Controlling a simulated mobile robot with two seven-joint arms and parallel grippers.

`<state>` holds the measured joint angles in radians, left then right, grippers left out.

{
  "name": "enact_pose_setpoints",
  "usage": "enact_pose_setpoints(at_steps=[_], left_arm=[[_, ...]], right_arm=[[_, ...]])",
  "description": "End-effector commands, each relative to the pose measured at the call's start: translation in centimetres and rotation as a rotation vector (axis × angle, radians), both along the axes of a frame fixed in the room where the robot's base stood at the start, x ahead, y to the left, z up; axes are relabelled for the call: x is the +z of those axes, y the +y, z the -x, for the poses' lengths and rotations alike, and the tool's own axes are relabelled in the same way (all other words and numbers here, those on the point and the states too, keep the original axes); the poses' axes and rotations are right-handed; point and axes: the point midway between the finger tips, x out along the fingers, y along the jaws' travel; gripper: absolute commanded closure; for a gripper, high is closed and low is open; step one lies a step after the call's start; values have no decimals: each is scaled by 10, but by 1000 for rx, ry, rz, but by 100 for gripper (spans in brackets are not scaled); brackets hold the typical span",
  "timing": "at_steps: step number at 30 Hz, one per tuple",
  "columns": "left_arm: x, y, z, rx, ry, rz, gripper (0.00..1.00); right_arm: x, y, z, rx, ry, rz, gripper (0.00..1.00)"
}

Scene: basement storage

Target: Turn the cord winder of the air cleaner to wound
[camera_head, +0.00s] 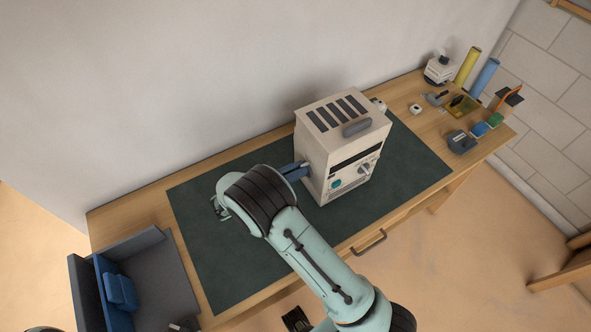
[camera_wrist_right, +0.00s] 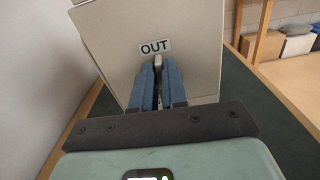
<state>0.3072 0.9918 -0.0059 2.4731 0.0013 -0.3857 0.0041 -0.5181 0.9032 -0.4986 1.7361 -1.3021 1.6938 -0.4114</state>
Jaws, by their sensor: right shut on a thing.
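The air cleaner (camera_head: 318,150) is a cream box with a slotted top, a grey handle and a front with a knob and a teal button. It stands upright on the dark mat. My right gripper (camera_head: 303,169) reaches its left side. In the right wrist view, the blue fingers (camera_wrist_right: 158,68) are shut on a small pale part, which I take for the cord winder (camera_wrist_right: 158,61), just below the label "OUT" (camera_wrist_right: 155,46). The fingers hide most of this part, so its turned position cannot be read. My left gripper is not in view.
The green mat (camera_head: 415,165) is clear around the cleaner. A grey and blue bin (camera_head: 160,265) stands at the table's left end. Yellow and blue rolls (camera_head: 485,76), a small white device (camera_head: 439,70) and small tools crowd the right end. A wall runs behind.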

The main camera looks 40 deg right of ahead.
Motion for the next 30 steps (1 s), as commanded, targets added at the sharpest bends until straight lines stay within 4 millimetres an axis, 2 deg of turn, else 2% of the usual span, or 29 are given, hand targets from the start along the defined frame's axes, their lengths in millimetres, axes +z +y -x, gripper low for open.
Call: enact_pose_setpoints(at_steps=[18, 30], left_arm=[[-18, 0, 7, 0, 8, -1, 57], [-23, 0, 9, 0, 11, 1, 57]], right_arm=[[-4, 2, 8, 1, -416, 45, 100], [-5, 2, 10, 1, -558, 61, 100]])
